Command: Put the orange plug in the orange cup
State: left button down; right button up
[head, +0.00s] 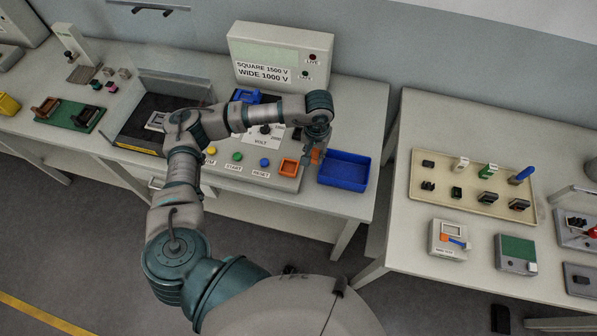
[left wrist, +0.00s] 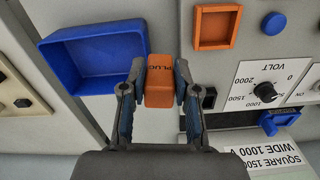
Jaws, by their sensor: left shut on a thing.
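My left gripper (head: 316,152) is shut on the orange plug, an orange block marked "PLUG" that shows between the two fingers in the left wrist view (left wrist: 160,82). In the head view only a small part of the plug (head: 315,157) shows below the fingers. The gripper holds it between the orange cup and the blue bin. The orange cup (head: 289,167) is a small square open box on the front right of the grey test panel; in the left wrist view (left wrist: 217,10) it looks empty. My right gripper does not show.
A blue open bin (head: 344,184) stands just right of the plug and looks empty. The test panel (head: 217,168) carries coloured buttons and a volt dial. A blue holder (head: 247,96) is behind my arm. A second table with a tray (head: 423,205) of connectors stands right, across a gap.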

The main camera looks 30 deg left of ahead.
pick_arm(q)
jog(key=s+d+r+n+p, duration=0.1)
jog(key=s+n+p, duration=0.3)
jog(key=s+n, duration=1.65)
jog(key=w+a+n+p, duration=0.1)
jog(key=w+a, duration=0.1)
jog(key=w, duration=0.4)
jog(key=w+a+n+p, duration=0.1)
jog(key=w+a, duration=0.1)
jog(key=w, duration=0.4)
jog(key=w+a+f+n+p, duration=0.1)
jog(key=w+a, duration=0.2)
jog(key=w, duration=0.3)
jog(key=shift+n, duration=0.25)
notch_tip(320, 180, down, 4)
jog(key=shift+r+p, duration=0.2)
jog(key=shift+p, duration=0.35)
jog(key=c, duration=1.3)
grip_release()
jog(key=shift+f, duration=0.15)
jog(key=o, duration=0.4)
jog(key=shift+o, duration=0.2)
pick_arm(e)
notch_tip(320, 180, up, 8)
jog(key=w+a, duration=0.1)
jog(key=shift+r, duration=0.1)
